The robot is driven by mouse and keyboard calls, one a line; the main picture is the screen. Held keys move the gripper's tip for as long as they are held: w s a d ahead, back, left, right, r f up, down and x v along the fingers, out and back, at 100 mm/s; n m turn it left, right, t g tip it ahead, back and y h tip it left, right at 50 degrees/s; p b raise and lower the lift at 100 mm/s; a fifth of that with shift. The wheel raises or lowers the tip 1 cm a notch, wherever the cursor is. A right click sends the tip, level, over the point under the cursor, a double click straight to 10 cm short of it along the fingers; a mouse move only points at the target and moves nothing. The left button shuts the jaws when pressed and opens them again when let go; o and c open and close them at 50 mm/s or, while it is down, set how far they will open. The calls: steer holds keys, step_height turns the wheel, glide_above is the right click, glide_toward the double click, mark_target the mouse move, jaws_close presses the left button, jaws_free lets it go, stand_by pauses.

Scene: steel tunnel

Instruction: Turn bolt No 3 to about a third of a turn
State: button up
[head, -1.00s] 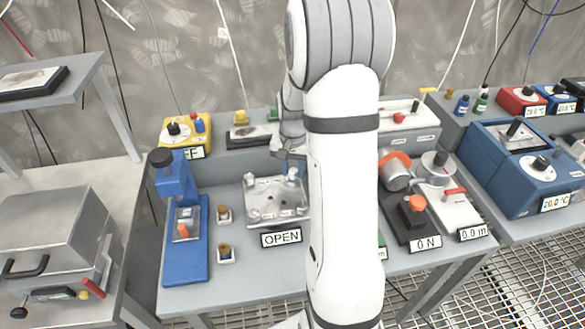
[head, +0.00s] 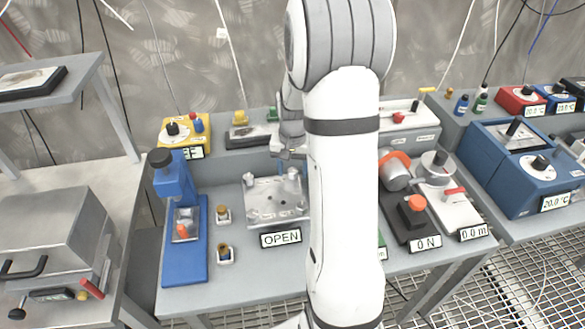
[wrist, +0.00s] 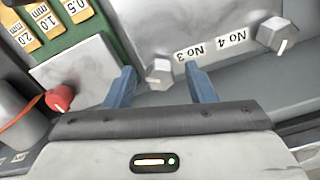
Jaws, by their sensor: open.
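Bolt No 3 (wrist: 159,72) is a grey hex head with a light mark, beside a "No 3" label on a pale metal block (wrist: 217,22). My gripper (wrist: 158,82) is open, its two blue fingers on either side of the bolt in the wrist view. I see no contact, and I cannot tell how deep the bolt sits between them. Bolt No 4 (wrist: 279,36) is to the right with its own label. In the head view, the metal block (head: 262,205) stands behind a sign reading "OPEN" (head: 281,238); my arm hides its right side.
A red knob (wrist: 60,98) on a pale block is left of the fingers in the wrist view. A green board (wrist: 88,32) with thickness labels lies behind it. A blue press (head: 178,195) and two small holders (head: 223,214) stand left of the metal block.

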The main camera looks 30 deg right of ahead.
mark_target(292, 171)
steer(key=shift+r, duration=0.1)
step_height(292, 171, up, 8)
steer(key=shift+f, duration=0.15)
stand_by(0.6)
